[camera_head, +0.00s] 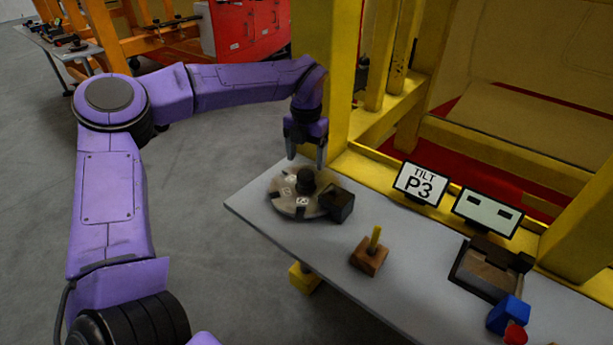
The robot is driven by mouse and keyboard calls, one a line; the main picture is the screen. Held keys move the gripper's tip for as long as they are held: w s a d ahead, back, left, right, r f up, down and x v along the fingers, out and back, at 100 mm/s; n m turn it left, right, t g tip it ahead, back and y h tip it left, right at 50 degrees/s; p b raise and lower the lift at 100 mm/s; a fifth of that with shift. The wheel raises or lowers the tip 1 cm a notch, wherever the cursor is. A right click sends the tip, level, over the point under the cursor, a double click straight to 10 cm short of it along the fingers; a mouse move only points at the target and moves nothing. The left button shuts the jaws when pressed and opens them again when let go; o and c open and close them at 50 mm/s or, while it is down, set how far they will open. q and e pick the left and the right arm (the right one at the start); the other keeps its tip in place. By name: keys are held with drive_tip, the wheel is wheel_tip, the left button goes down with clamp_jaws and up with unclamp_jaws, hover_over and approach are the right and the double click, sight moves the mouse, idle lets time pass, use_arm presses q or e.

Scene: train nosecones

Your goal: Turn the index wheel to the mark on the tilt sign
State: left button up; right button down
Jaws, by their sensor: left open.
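The index wheel (288,203) is a round grey disc with dark numbered marks and a black central knob (305,182). It lies near the left end of the grey table. A black block (341,205) sits at its right edge. The tilt sign (420,183) stands behind and to the right and reads "TILT P3". My left gripper (306,157) points down just above the knob at the wheel's far side, its two fingers apart and empty. I cannot tell whether the fingertips touch the wheel. The wheel's numbers are too small to read surely. My right gripper is not in view.
On the grey table (330,258) stand a wooden block with a yellow peg (371,253), a second sign (487,212), a dark box-like fixture (487,268), and a blue and red part (509,316). Yellow frame posts (328,80) rise close behind the wheel.

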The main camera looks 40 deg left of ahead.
sight(306, 174)
use_arm(q)
wheel_tip(306, 174, down, 7)
drive_tip(key=shift+f+p, duration=0.15)
drive_tip(key=shift+p, duration=0.45)
drive_tip(key=shift+a+f, duration=0.2)
drive_tip(key=shift+d, duration=0.1)
drive_tip(key=c, duration=1.4)
clamp_jaws()
